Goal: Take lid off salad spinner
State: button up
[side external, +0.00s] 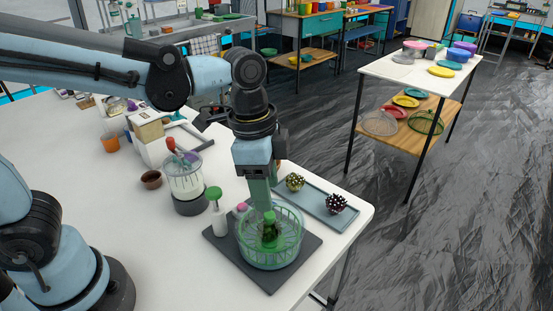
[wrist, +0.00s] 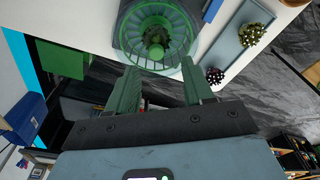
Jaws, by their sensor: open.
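The salad spinner (side external: 270,240) is a round see-through green tub with a ribbed rim, standing on a dark square mat (side external: 270,284). A green knob (side external: 269,229) stands up at its middle, and the clear lid around it is hard to tell from the bowl. The spinner also shows in the wrist view (wrist: 185,40), with the knob (wrist: 156,38) at its centre. My gripper (side external: 263,207) points down over the spinner with its green fingers close above the knob. In the wrist view my gripper (wrist: 160,65) is open with nothing between its fingers; contact with the knob cannot be told.
A white pump bottle with a green top (side external: 216,215) stands on the mat, left of the spinner. A blue-grey tray (side external: 315,207) with a gold and a dark pinecone-like object lies behind right. A clear canister (side external: 186,183) stands farther left. The table's right edge is close.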

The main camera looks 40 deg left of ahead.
aim_at(269, 214)
jog(key=shift+d+f, duration=0.2)
jog(key=shift+f, duration=1.15)
jog(key=shift+d+f, duration=0.15)
jog(key=shift+f, duration=1.2)
jog(key=shift+c, duration=0.4)
grip_shut()
